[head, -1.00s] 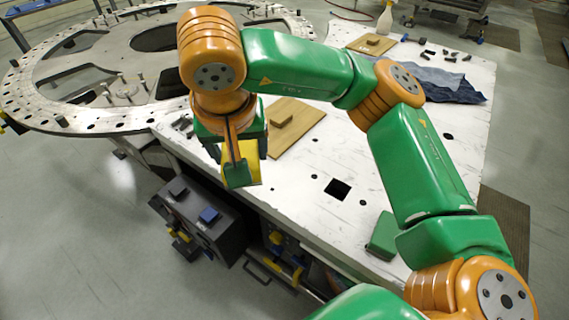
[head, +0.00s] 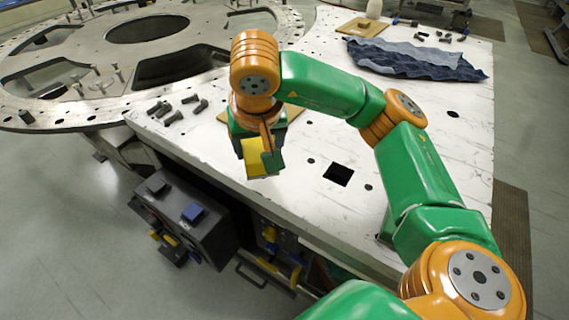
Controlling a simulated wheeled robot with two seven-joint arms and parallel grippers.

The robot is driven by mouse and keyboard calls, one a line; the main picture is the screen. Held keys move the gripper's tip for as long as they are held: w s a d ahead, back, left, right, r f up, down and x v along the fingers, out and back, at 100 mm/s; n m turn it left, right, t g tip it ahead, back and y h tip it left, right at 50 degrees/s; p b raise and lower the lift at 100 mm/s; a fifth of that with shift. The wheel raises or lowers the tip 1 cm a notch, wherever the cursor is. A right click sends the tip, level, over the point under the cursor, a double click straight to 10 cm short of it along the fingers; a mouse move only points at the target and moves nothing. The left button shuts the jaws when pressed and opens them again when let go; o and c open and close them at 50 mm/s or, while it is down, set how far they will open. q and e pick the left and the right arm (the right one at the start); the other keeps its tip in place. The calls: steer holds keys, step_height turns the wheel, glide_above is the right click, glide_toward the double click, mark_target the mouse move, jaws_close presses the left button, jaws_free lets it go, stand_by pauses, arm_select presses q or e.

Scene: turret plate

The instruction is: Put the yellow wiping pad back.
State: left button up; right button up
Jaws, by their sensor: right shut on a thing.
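My right gripper (head: 262,158) is near the front edge of the white table, left of the square hole. It is shut on the yellow wiping pad (head: 254,157), which hangs below the orange wrist. Part of the pad is hidden behind a green finger. A wooden board (head: 293,113) lies on the table behind the gripper, mostly covered by my arm. My left gripper is not in view.
The white table (head: 400,108) has a square hole (head: 338,174). Blue cloth (head: 415,60) lies at the back. Dark bolts (head: 172,113) lie at the left corner, beside the large round plate (head: 75,55). A dark box (head: 185,213) stands below the front edge.

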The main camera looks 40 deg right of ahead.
mark_target(286, 172)
steer(key=d, duration=0.1)
steer(key=d+f, duration=0.1)
steer(key=d+p, duration=0.1)
steer(key=shift+w+d+f, duration=0.15)
steer(key=shift+w+f, duration=0.05)
steer(key=shift+w, duration=0.05)
steer(key=d+f, duration=0.3)
steer(key=shift+w+f+p, duration=0.25)
steer(key=shift+f+p, duration=0.1)
steer(key=shift+p, duration=0.05)
steer(key=x, duration=0.1)
steer(key=p+x, duration=0.1)
steer(key=x, duration=0.1)
steer(key=s+p+x, duration=0.1)
steer(key=shift+w+d+f, duration=0.15)
steer(key=shift+d+f, duration=0.05)
steer(key=shift+f, duration=0.35)
steer(key=o, duration=1.5)
steer(key=b+v, duration=0.2)
steer(key=v, duration=1)
steer(key=shift+a+b, duration=0.1)
steer(key=shift+b, duration=0.25)
